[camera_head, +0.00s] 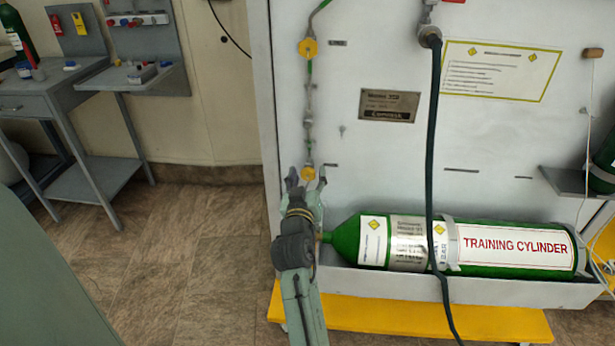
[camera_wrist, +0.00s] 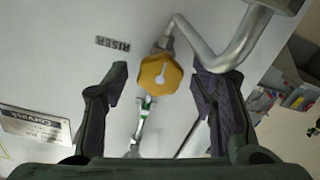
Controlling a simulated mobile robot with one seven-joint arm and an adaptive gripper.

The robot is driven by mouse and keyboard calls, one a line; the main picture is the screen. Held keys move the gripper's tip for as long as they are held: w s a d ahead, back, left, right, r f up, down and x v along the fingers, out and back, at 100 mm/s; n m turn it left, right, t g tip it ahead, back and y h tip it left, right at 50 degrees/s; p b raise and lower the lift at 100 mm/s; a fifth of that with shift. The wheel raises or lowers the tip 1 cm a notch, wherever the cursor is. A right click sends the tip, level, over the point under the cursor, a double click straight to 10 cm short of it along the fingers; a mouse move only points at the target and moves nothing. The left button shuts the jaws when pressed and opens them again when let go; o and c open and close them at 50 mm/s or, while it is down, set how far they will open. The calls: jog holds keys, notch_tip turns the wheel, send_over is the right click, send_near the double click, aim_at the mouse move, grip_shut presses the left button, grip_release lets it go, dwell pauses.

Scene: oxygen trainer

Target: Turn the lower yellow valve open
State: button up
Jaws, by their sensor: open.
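The lower yellow valve (camera_head: 308,173) is a small round knob on the pipe line of the white panel. In the wrist view, the lower yellow valve (camera_wrist: 160,74) is a lobed knob with a pale mark on its face. My gripper (camera_head: 306,183) is at this knob in the head view. In the wrist view my gripper (camera_wrist: 161,84) is open, with one finger on each side of the knob and a visible gap on both sides. The upper yellow valve (camera_head: 308,48) sits higher on the same line.
A green training cylinder (camera_head: 515,245) lies in a tray right of my arm. A dark hose (camera_head: 432,150) hangs in front of it. A bent metal pipe (camera_wrist: 235,50) runs close to the right finger in the wrist view. A grey workbench (camera_head: 60,90) stands at left.

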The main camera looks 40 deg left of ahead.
jog(key=v, duration=1.2)
jog(key=shift+a, duration=0.1)
